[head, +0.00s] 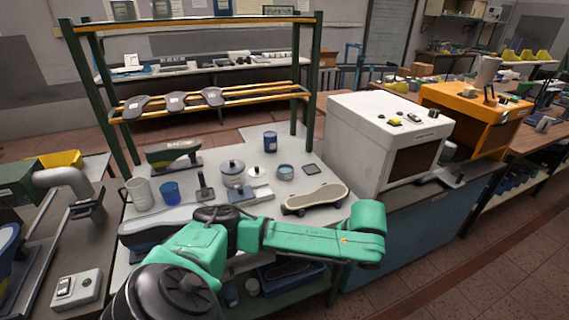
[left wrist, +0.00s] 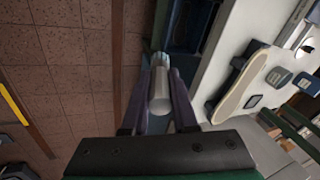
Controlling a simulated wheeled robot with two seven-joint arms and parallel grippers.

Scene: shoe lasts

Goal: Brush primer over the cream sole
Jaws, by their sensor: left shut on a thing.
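The cream sole (head: 318,196) lies flat, cream side up, on a dark base near the right front of the white bench (head: 300,218). It also shows in the left wrist view (left wrist: 242,86), right of my left gripper (left wrist: 160,78). That gripper is shut on a pale grey, round-handled brush (left wrist: 159,98) with a light bluish tip. The brush is apart from the sole, over the bench's front edge and the floor. In the head view my green arm crosses the bench front, and its gripper and the brush are hidden. My right gripper is out of view.
Behind the sole stand an open blue-grey tin (head: 285,172), a dark square pad (head: 311,169) and a blue can (head: 270,141). A lidded grey pot (head: 232,172), a blue cup (head: 169,193) and a white jar (head: 139,193) stand left. A white cabinet (head: 360,145) rises at the right.

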